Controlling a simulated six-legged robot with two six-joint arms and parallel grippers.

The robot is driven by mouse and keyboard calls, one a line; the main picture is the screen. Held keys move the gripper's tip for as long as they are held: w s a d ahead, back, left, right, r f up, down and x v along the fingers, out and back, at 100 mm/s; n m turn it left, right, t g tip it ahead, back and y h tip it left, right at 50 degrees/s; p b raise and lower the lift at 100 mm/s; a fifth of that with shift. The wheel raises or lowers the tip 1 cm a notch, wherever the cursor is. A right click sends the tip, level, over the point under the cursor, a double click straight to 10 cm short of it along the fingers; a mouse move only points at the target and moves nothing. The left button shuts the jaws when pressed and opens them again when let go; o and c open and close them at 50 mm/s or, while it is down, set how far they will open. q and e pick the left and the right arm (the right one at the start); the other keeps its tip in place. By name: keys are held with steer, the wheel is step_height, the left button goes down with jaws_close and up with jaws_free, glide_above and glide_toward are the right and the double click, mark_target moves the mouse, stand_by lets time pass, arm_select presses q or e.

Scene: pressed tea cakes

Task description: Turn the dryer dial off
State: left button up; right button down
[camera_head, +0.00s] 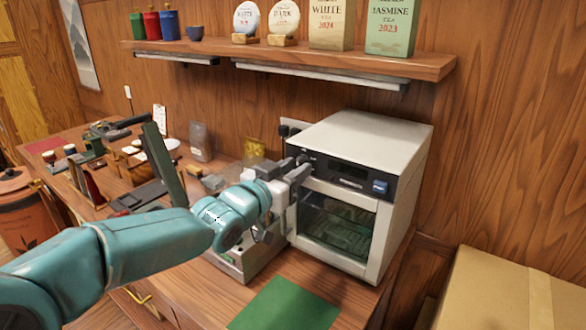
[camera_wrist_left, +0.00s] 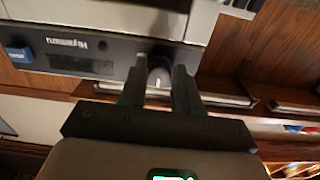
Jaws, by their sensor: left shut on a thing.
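The dryer (camera_head: 365,135) is a pale box with a dark control panel and a glass door, standing on the counter at the centre right. My left gripper (camera_head: 304,168) reaches its panel's left end. In the left wrist view, the fingers (camera_wrist_left: 159,88) stand on both sides of the round dial (camera_wrist_left: 159,70) and are shut on it. A pale mark shows on the dial. The panel (camera_wrist_left: 75,55) appears upside down there, with a display and a blue button (camera_wrist_left: 18,54). In the head view the gripper mostly hides the dial. My right gripper is not in view.
A shelf (camera_head: 285,55) with tins, round tea cakes and tea packets runs above the dryer. A green mat (camera_head: 285,305) lies in front of it. Several tools and small items crowd the counter to the left. A cardboard box (camera_head: 505,290) stands at the lower right.

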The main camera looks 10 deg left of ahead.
arm_select(q)
steer(key=shift+f+n, duration=0.15)
steer(key=shift+n, duration=0.15)
steer(key=o, duration=1)
steer(key=b+v, duration=0.1)
steer(key=v, duration=1.5)
steer(key=shift+s+b, duration=0.15)
steer(key=shift+b, duration=0.2)
